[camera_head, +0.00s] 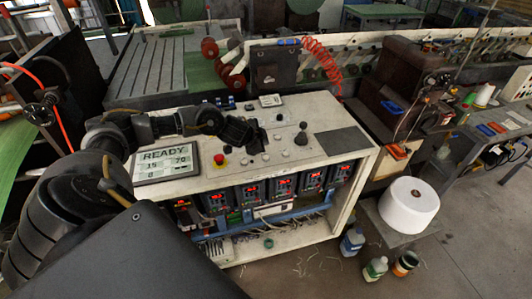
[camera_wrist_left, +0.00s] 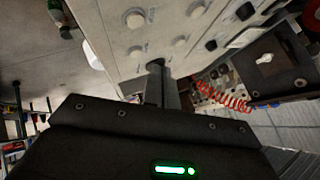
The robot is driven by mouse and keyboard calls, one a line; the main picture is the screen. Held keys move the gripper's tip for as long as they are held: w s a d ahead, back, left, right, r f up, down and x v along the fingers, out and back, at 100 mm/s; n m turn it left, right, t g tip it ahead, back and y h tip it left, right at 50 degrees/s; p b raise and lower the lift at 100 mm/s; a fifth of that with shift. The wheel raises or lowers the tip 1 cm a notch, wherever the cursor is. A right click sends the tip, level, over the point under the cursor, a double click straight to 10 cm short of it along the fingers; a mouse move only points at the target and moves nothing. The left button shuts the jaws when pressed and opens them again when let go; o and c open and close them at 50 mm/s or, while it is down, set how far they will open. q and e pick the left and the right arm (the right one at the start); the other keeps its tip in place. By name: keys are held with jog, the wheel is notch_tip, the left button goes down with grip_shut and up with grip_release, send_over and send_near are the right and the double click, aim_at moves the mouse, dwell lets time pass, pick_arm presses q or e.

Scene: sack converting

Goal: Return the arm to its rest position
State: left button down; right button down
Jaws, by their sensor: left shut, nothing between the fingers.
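My left arm comes in from the left in the head view and reaches over the control console (camera_head: 340,150). My left gripper (camera_head: 258,142) is over the console top, beside the round knobs and right of the red button (camera_head: 218,160). In the left wrist view the gripper fingers (camera_wrist_left: 157,72) are together, with nothing between them, in front of the console panel (camera_wrist_left: 150,20). I cannot tell whether the fingertips touch the panel. My right gripper is not in view.
A display reading READY (camera_head: 166,164) and a black joystick (camera_head: 301,135) are on the console. A red coiled hose (camera_head: 322,62) hangs behind it. A white roll (camera_head: 408,205) and several bottles (camera_head: 352,241) stand on the right. Open floor (camera_head: 470,240) lies at the lower right.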

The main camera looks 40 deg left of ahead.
pick_arm(q)
jog(key=shift+f, duration=0.1)
dwell(0.6)
jog(key=s+d+f+h, duration=0.1)
jog(key=s+d+f, duration=0.25)
jog(key=d, duration=0.35)
jog(key=s+d+f+n, duration=0.1)
jog(key=s+d+f, duration=0.1)
jog(key=s+d, duration=0.35)
jog(key=s+d+f+h, duration=0.1)
jog(key=s+d+f, duration=0.15)
jog(key=d, duration=0.65)
jog(key=s+f+n+g+y, duration=0.2)
jog(key=s+n+g, duration=0.4)
jog(key=s, duration=1.7)
notch_tip(320, 180, down, 34)
jog(key=s+g+b, duration=0.1)
jog(key=s+b, duration=0.1)
jog(key=b, duration=0.4)
jog(key=s+a+f+b, duration=0.1)
jog(key=s+f+b, duration=0.1)
jog(key=s+f, duration=0.5)
jog(key=s+a+f+g+b, duration=0.1)
jog(key=s+a+f+b, duration=0.1)
jog(key=s+f, duration=0.6)
notch_tip(320, 180, down, 4)
jog(key=shift+s+r+m+b, duration=0.1)
jog(key=shift+s+m+b, duration=0.15)
jog(key=shift+m+b, duration=0.05)
